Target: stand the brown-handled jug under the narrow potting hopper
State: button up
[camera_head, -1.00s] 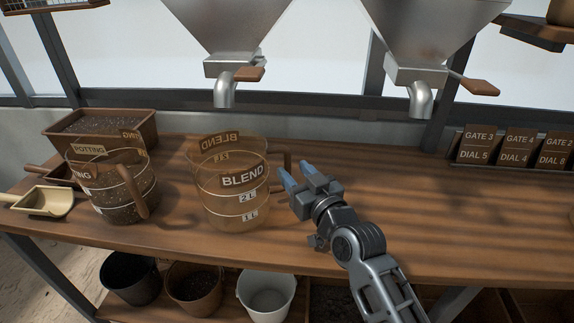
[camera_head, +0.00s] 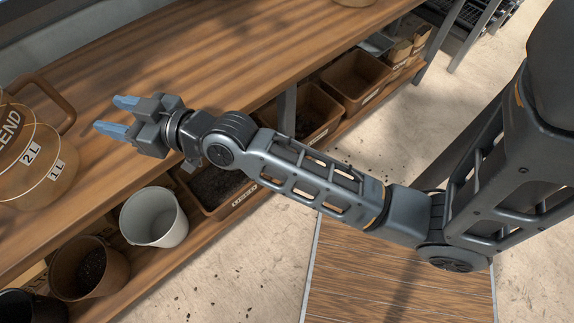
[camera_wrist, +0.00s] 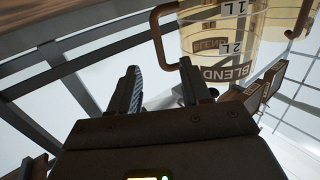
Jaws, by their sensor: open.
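A clear, amber-tinted jug labelled BLEND (camera_head: 28,150) stands on the bench at the left edge of the head view, partly cut off. Its brown handle (camera_head: 58,105) faces my gripper. My gripper (camera_head: 112,117) is open and empty, just right of the handle and apart from it. In the wrist view, the jug (camera_wrist: 222,38) shows upside down beyond the open fingers (camera_wrist: 158,90), with its handle (camera_wrist: 160,35) on the left. The hoppers are outside the head view now, and I cannot make them out surely in the wrist view.
The bench top (camera_head: 230,60) is clear behind and right of my gripper. On the shelf below stand a white pot (camera_head: 153,217), a brown pot (camera_head: 90,270) and a dark pot. Brown bins (camera_head: 355,78) line the shelf farther right.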

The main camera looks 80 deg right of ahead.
jog(key=s+a+f+g, duration=0.1)
jog(key=s+a+f, duration=0.1)
jog(key=s, duration=0.7)
jog(key=s+a+f, duration=0.1)
jog(key=s+f, duration=0.1)
jog(key=s, duration=0.8)
jog(key=s+a+r+g, duration=0.1)
jog(key=s+r, duration=0.1)
jog(key=s, duration=0.5)
jog(key=s+a+r+y, duration=0.1)
jog(key=s+r, duration=0.2)
jog(key=s, duration=0.5)
jog(key=shift+s+n+g, duration=0.3)
jog(key=shift+n+g, duration=0.1)
